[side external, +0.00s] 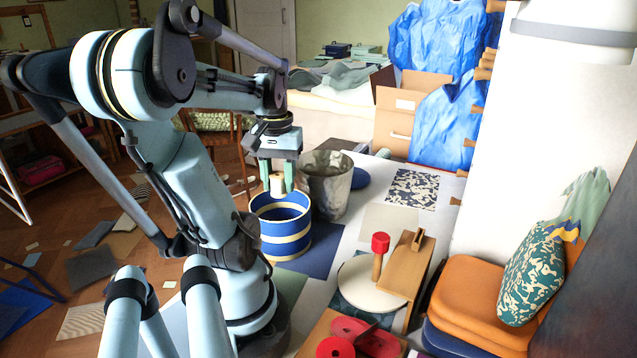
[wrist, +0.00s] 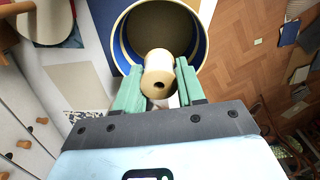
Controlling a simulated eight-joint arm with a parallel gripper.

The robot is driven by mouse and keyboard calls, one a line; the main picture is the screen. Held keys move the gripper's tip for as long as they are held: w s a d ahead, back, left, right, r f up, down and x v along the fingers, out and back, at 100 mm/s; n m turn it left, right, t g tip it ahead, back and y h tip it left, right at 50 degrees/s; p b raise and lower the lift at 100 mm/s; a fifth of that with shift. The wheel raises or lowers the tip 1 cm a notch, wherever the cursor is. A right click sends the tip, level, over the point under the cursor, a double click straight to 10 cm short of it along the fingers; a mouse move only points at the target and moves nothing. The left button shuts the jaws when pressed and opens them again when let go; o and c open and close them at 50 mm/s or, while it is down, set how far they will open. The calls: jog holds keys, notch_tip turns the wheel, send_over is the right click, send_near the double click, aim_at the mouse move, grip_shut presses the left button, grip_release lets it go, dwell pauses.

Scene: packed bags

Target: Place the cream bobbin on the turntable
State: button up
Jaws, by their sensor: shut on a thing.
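The cream bobbin (side external: 277,184) is held between the green fingers of my gripper (side external: 277,176), above the open mouth of a blue-and-cream striped bucket. In the wrist view the bobbin (wrist: 159,68) sits between both fingertips (wrist: 158,82), its end hole facing the camera. What looks like the turntable is a round cream disc (side external: 358,291) lying to the right and nearer the side camera, well apart from my gripper. A wooden peg with a red top (side external: 380,243) appears on it or just beside it. A pale disc, probably the same one, is cut off at the wrist view's top left (wrist: 45,25).
The striped bucket (side external: 280,247) stands directly below my gripper. A grey mottled bin (side external: 327,188) stands close to its right. A wooden piece (side external: 408,262) borders the disc on the right, and red round pieces (side external: 350,331) lie at the front. A pale sheet (side external: 390,223) lies flat behind the disc.

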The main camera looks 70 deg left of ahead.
jog(key=shift+r, duration=0.7)
jog(key=shift+w, duration=0.1)
